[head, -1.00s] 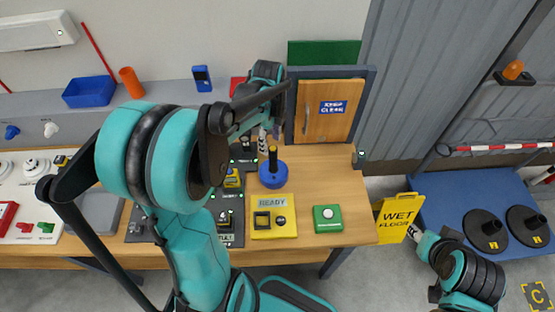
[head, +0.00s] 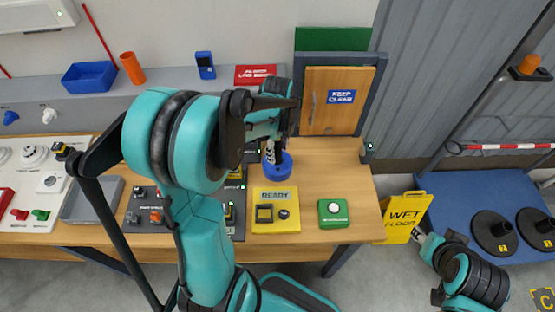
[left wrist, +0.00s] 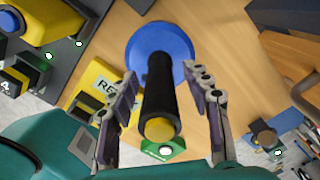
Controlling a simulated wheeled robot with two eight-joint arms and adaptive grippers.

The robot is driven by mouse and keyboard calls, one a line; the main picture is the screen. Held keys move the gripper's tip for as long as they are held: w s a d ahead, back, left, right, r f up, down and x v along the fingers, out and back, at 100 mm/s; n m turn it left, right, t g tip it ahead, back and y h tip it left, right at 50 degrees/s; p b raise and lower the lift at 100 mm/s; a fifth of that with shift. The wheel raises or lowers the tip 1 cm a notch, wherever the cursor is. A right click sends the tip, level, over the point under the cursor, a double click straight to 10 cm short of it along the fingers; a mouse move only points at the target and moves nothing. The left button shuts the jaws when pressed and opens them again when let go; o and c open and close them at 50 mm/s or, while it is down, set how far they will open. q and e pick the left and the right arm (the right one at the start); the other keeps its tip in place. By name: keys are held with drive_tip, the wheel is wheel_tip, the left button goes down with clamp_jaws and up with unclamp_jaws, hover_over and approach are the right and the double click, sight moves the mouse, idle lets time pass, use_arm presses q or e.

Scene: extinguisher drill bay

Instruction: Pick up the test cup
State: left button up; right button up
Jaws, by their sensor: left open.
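The test cup appears to be the blue round piece (head: 284,168) with an upright handle, standing on the wooden bench. In the left wrist view the blue base (left wrist: 178,42) carries a black handle with a yellow end. My left gripper (head: 278,150) is open at the handle; in the left wrist view its fingers (left wrist: 163,82) lie on either side of the handle, with gaps showing and no grasp. The gripper hides most of the handle in the head view. My right gripper (head: 420,237) is low at the right by the wet floor sign, its jaws too small to judge.
The yellow READY box (head: 288,198) and a green button box (head: 333,213) stand in front of the cup. A wooden cabinet door (head: 330,115) is behind it. An orange cup (head: 131,68) and blue bin (head: 88,77) are on the back shelf. Bench right of the cup is clear.

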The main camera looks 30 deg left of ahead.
use_arm(q)
wheel_tip(320, 180, down, 2)
drive_tip(key=shift+r, duration=0.1)
clamp_jaws()
